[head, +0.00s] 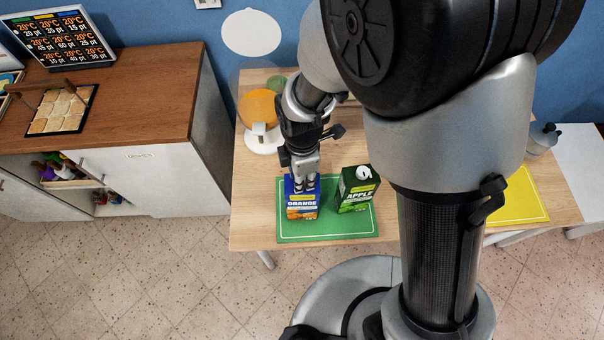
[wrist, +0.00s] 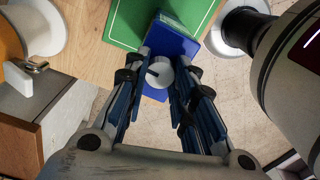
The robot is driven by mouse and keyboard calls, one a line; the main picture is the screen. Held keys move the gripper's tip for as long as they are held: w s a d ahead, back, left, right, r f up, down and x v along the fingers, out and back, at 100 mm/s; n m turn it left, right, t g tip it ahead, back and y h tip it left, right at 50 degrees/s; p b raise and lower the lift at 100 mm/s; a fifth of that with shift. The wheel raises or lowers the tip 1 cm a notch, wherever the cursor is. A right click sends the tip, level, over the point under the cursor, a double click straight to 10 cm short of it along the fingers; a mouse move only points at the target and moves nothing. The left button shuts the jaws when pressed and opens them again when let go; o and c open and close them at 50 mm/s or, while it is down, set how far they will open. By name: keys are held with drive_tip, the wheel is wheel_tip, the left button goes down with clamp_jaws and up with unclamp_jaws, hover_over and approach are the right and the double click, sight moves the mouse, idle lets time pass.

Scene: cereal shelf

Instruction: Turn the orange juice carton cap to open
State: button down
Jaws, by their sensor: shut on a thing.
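The orange juice carton (head: 301,207), blue with an orange picture and the word ORANGE, stands on a green mat (head: 340,231) on the wooden table. My gripper (head: 304,182) reaches down onto its top. In the wrist view the white round cap (wrist: 160,73) of the blue carton (wrist: 186,47) lies between the fingertips of my gripper (wrist: 160,80). The fingers are shut on the cap, one on each side. In the head view the fingers hide the cap.
A green apple juice carton (head: 356,190) with a white cap stands on the mat close to the right. A dispenser with orange contents (head: 260,108) stands behind to the left. A yellow mat (head: 521,199) lies at the right. A brown-topped cabinet (head: 150,90) stands left of the table.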

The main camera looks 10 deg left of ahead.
idle(0.4)
drive_tip(key=c, duration=1.3)
unclamp_jaws()
wheel_tip(320, 180, up, 12)
